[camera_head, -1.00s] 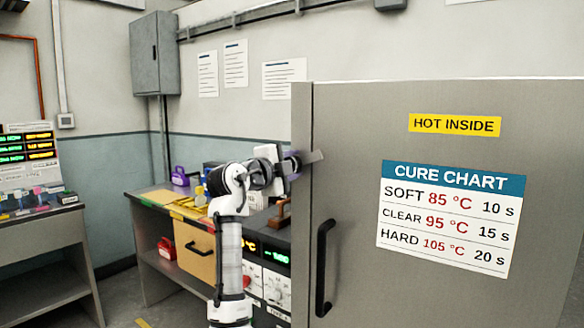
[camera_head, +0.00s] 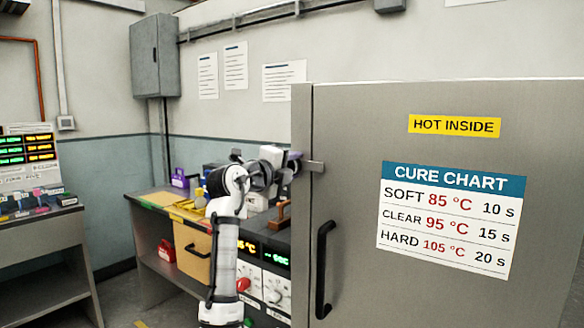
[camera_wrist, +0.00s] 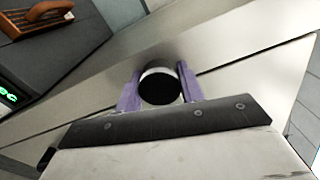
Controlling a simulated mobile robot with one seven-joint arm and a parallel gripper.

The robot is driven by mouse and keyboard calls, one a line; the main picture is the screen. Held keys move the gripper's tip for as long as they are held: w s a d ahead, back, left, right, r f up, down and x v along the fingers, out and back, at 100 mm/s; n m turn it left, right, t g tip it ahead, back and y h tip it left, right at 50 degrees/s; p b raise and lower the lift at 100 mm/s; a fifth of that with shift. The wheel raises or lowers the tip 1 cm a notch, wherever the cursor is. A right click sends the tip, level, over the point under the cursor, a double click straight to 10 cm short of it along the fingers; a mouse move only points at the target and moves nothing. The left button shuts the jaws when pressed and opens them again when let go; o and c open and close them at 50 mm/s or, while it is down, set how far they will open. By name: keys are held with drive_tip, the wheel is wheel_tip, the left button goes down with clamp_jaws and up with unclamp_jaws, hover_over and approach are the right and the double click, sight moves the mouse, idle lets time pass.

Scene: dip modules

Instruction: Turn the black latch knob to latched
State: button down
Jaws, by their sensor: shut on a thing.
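The black latch knob (camera_wrist: 160,88), round with a pale rim, sits between the two purple fingers of my gripper (camera_wrist: 160,92) in the wrist view. The fingers are shut on it from both sides. In the head view my gripper (camera_head: 294,158) is at the left edge of the grey cabinet, and the knob is hidden there. The grey door (camera_head: 350,130) is closed, as far as I can see.
The door has a black handle (camera_head: 324,270) below the latch. A bench (camera_head: 150,213) behind my arm holds a purple item (camera_head: 180,178) and a wooden-handled tool (camera_head: 280,216). A control panel with dials (camera_head: 277,290) is beside the cabinet. A second bench (camera_head: 40,222) stands far left.

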drive_tip(key=shift+f, duration=0.15)
drive_tip(key=c, duration=0.9)
unclamp_jaws()
drive_tip(key=shift+s, duration=0.1)
drive_tip(key=b+v, duration=0.3)
drive_tip(key=v, duration=1)
drive_tip(key=shift+s+a, duration=0.25)
drive_tip(key=shift+s, duration=0.05)
